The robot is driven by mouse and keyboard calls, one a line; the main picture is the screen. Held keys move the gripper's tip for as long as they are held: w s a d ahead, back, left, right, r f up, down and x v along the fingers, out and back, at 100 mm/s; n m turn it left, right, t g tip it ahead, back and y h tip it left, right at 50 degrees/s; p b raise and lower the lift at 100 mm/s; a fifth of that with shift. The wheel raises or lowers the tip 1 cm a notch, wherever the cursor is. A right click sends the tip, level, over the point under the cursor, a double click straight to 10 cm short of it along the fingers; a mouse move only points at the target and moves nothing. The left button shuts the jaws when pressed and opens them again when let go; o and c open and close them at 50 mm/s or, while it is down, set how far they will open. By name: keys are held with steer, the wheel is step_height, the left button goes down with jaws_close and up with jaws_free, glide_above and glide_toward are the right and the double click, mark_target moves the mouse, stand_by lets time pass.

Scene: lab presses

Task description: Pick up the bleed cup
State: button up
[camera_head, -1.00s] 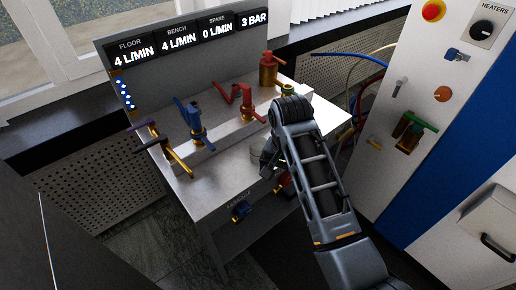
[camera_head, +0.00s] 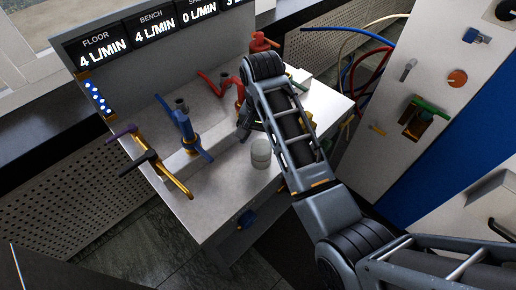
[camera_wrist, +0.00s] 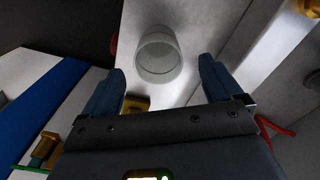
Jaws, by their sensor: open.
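The bleed cup is a small translucent grey-white cup (camera_head: 261,153) standing upright on the pale bench top (camera_head: 222,208), near its front edge. In the wrist view the cup (camera_wrist: 158,58) lies ahead of my fingertips, roughly centred between them, with its round rim facing the camera. My gripper (camera_wrist: 161,78) is open, with the two dark blue fingers apart and nothing between them. In the head view my gripper (camera_head: 247,126) hangs behind and slightly left of the cup, partly hidden by my arm. It looks apart from the cup.
A blue valve (camera_head: 184,130) and a purple-and-black handled brass valve (camera_head: 160,165) stand left on the bench. A red valve (camera_head: 217,82) and another red fitting (camera_head: 262,42) are behind. A cabinet (camera_head: 440,70) stands right. The bench's front left is clear.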

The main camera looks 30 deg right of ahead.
mark_target(261, 154)
steer(key=shift+s+f+p, duration=0.2)
steer(key=shift+f+p, duration=0.15)
steer(key=shift+f, duration=3.1)
steer(key=c, duration=1.1)
steer(key=shift+r, duration=0.1)
